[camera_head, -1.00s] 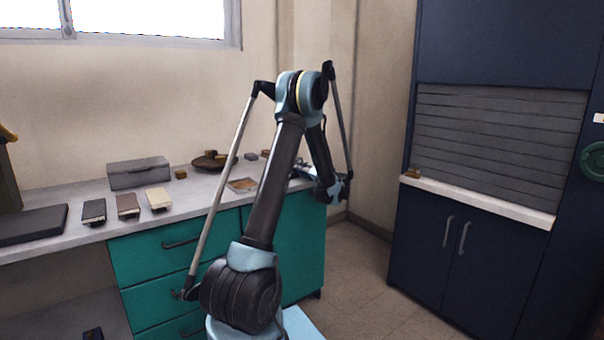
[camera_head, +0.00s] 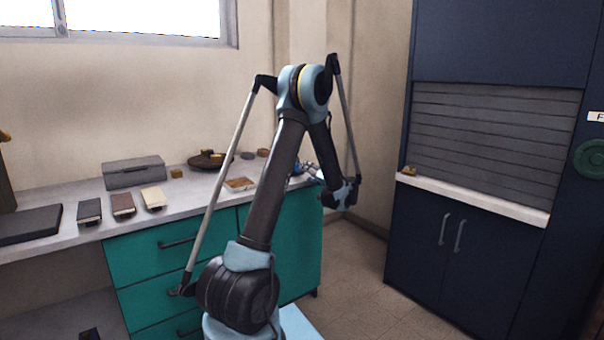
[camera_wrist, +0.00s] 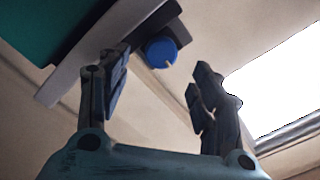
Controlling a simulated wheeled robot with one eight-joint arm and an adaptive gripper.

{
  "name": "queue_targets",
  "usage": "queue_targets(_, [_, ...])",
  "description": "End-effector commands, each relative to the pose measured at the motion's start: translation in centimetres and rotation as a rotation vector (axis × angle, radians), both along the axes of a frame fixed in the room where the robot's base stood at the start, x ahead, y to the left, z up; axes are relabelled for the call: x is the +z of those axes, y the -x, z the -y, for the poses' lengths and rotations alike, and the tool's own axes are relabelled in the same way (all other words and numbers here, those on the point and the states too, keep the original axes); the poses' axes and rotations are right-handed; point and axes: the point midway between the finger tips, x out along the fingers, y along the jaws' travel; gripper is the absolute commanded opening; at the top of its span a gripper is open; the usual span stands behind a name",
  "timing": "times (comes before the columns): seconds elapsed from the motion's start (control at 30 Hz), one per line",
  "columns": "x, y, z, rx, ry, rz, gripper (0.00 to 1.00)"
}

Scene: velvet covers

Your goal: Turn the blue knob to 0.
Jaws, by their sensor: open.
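The blue knob (camera_wrist: 162,52) shows in the wrist view, round, with a short pale mark near its lower edge. It sits on a dark block (camera_wrist: 155,20) beside the pale counter edge (camera_wrist: 80,60). My gripper (camera_wrist: 158,82) is open and empty, its two dark fingers apart. The knob appears in the gap beyond the fingers, nearer the left finger, and no contact shows. In the head view my gripper (camera_head: 305,169) is small over the right end of the counter, partly behind my arm. I cannot make out the knob there. No number scale is readable.
The grey counter (camera_head: 75,245) on teal drawers (camera_head: 150,265) carries a grey box (camera_head: 134,172), several small books, a brown dish (camera_head: 205,161) and a shallow tray (camera_head: 239,184). A navy cabinet (camera_head: 430,235) stands right. Floor between them is clear.

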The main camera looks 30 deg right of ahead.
Motion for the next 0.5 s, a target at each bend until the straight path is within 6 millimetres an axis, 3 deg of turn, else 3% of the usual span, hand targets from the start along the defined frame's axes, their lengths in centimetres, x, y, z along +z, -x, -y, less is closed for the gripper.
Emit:
queue_targets(0.2, [0.0, 3.3, 0.3, -0.002, 0.0, 0.0, 0.59])
queue_targets(0.5, [0.0, 4.6, 0.3, -0.001, 0.0, 0.001, 0.59])
